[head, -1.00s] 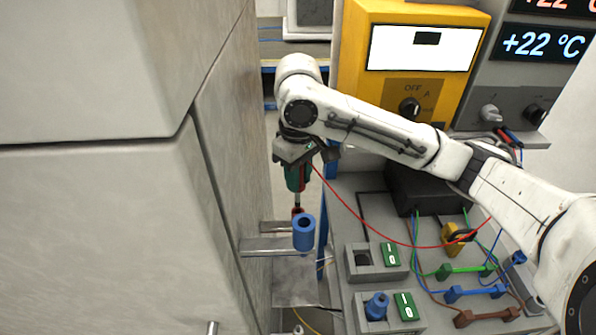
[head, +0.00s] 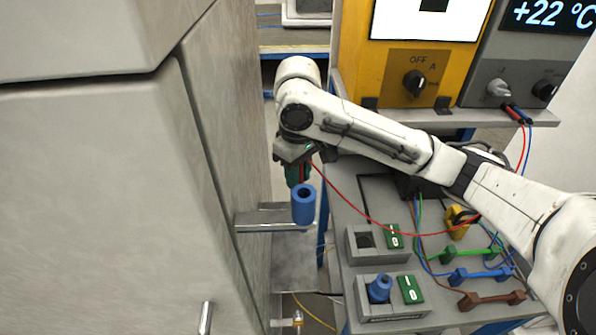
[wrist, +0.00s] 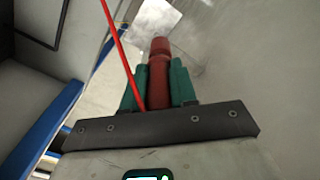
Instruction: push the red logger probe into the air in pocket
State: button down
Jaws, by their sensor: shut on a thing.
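My gripper (head: 298,178) is shut on the red probe (wrist: 159,75), which stands between the green fingers in the wrist view. A red cable (head: 385,226) runs from it to the bench. An open-topped blue sleeve (head: 303,206) stands upright in front of the gripper's lower end, by a metal pipe (head: 262,228) from the grey wall. The probe's lower end is hidden behind this sleeve. The pocket behind it is hidden too, so I cannot tell whether the tip is in it. No label naming the air in pocket is readable.
The large grey cabinet (head: 110,210) is close on the left. The bench on the right holds an empty grey holder (head: 355,243), another with a blue probe (head: 379,290), and coloured leads (head: 480,275). A yellow instrument (head: 420,70) stands behind the arm.

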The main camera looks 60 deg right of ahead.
jog(key=c, duration=0.8)
grip_release()
notch_tip(320, 180, up, 11)
jog(key=shift+f+p, duration=0.15)
jog(key=shift+p, duration=0.35)
